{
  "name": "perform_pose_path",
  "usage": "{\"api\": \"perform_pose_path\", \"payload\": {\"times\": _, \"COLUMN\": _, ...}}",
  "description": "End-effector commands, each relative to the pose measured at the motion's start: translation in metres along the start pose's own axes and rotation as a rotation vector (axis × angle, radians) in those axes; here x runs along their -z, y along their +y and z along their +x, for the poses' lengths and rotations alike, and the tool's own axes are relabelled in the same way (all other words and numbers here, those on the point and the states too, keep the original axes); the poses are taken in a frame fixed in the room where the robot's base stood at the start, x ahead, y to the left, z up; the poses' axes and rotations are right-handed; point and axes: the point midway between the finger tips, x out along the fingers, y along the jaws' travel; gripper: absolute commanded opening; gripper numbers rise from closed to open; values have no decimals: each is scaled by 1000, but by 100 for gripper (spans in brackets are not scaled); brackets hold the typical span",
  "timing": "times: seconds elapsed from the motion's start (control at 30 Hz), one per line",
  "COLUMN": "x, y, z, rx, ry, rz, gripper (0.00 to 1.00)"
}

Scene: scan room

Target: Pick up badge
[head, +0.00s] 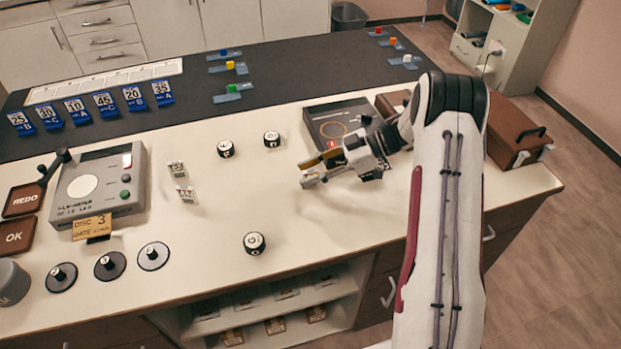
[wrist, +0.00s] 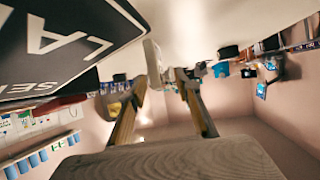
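I cannot tell for certain which thing is the badge. Several blue-and-white number cards (head: 104,104) stand in a row on the dark mat at the back left, and two small white tags (head: 177,169) stand on the pale worktop left of my gripper. My gripper (head: 307,172) is over the right half of the worktop, in front of a dark-topped device (head: 340,118). Its two fingers are apart; in the wrist view (wrist: 161,80) there is a gap between them. A small pale thing (wrist: 152,60) shows beyond the left fingertip there. I see nothing held.
Black-and-white knobs (head: 255,243) stand on the worktop. A grey device with a round white plate (head: 82,187) is at left, and a brown case (head: 515,135) at right. Flat blue pieces with coloured blocks (head: 233,92) lie on the dark mat. The worktop's middle is mostly clear.

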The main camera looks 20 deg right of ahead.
Motion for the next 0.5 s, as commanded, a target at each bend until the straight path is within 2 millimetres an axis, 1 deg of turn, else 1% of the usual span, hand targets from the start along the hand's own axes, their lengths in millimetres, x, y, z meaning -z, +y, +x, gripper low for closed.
{"api": "perform_pose_path", "payload": {"times": 0.2, "x": 0, "y": 0, "z": 0, "rx": 0, "ry": 0, "rz": 0, "gripper": 33}}
{"api": "perform_pose_path", "payload": {"times": 0.23, "x": 0, "y": 0, "z": 0, "rx": 0, "ry": 0, "rz": 0, "gripper": 27}}
{"api": "perform_pose_path", "payload": {"times": 0.33, "x": 0, "y": 0, "z": 0, "rx": 0, "ry": 0, "rz": 0, "gripper": 1}}
{"api": "perform_pose_path", "payload": {"times": 0.37, "x": 0, "y": 0, "z": 0, "rx": 0, "ry": 0, "rz": 0, "gripper": 0}}
{"api": "perform_pose_path", "payload": {"times": 0.5, "x": 0, "y": 0, "z": 0, "rx": 0, "ry": 0, "rz": 0, "gripper": 0}}
